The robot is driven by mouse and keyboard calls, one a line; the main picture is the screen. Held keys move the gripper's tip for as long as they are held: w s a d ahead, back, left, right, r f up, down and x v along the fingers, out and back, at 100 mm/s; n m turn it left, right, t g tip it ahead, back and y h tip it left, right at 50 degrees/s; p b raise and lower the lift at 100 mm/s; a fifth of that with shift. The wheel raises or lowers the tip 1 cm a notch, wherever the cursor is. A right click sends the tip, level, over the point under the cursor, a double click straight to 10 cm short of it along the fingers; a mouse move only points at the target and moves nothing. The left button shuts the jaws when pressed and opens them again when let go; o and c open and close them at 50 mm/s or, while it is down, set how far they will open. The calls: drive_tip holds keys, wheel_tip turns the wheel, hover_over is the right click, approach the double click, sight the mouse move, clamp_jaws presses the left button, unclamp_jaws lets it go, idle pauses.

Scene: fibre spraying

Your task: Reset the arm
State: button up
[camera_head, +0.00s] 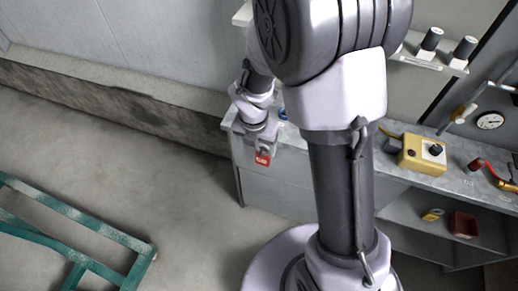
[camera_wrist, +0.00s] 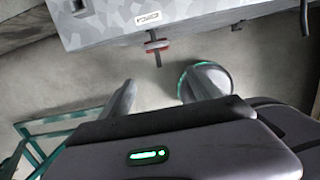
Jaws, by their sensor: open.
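My arm rises through the middle of the head view and bends down behind to the left. My gripper (camera_head: 262,146) is at its end, small and partly hidden, by the left end of the grey bench (camera_head: 290,137). It is open, and I see nothing held in it. A small red piece with a white mark (camera_head: 263,159) shows right below the gripper; I cannot tell what it is fixed to. The wrist view looks down past a bench edge (camera_wrist: 220,12) with a label; a dark pin with a red band (camera_wrist: 157,45) shows below it.
On the bench at right are a yellow control box (camera_head: 422,154) and a gauge (camera_head: 490,121). Dark-capped containers (camera_head: 431,39) stand on a wall shelf. A red bin (camera_head: 464,224) is on the lower shelf. A green metal frame (camera_head: 80,222) lies left; the floor between is clear.

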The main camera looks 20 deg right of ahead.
drive_tip(key=s+r+m+t+b, duration=0.1)
drive_tip(key=s+r+m, duration=0.2)
drive_tip(key=r+m, duration=0.7)
drive_tip(key=s+a+r+m+t+y+b, duration=0.1)
drive_tip(key=s+r+m, duration=0.4)
drive_tip(key=m, duration=0.6)
drive_tip(key=s+a+r+m+t+y+b, duration=0.1)
drive_tip(key=s+r+m+t+y+b, duration=0.1)
drive_tip(key=s+r+m, duration=0.3)
drive_tip(key=s+m, duration=0.4)
drive_tip(key=m, duration=0.3)
drive_tip(key=shift+s+a+b, duration=0.15)
drive_tip(key=shift+a+b, duration=0.15)
